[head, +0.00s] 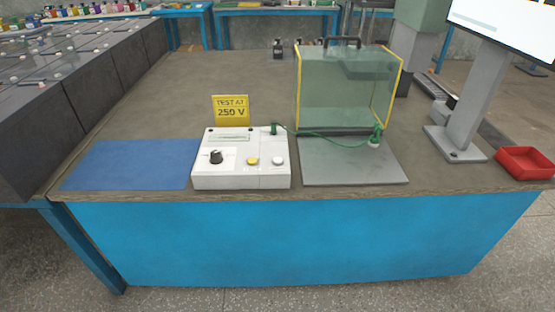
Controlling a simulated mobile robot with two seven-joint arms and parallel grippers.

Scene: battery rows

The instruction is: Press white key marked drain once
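A white tester box (241,180) stands near the front edge of the table. On its top are a black knob (216,157), a yellow key (252,161) and, to the right of that, a white key (278,161). The lettering by the keys is too small to read, so I cannot tell which is marked drain. A yellow sign (230,110) behind the box reads "TEST AT 250 V". Neither of my grippers is in view.
A blue mat (130,165) lies left of the box. To its right, a green cable runs to a grey plate (352,165) before a clear yellow-edged guard (345,90). A monitor stand (465,115) and red tray (526,163) are further right. The table's front edge is clear.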

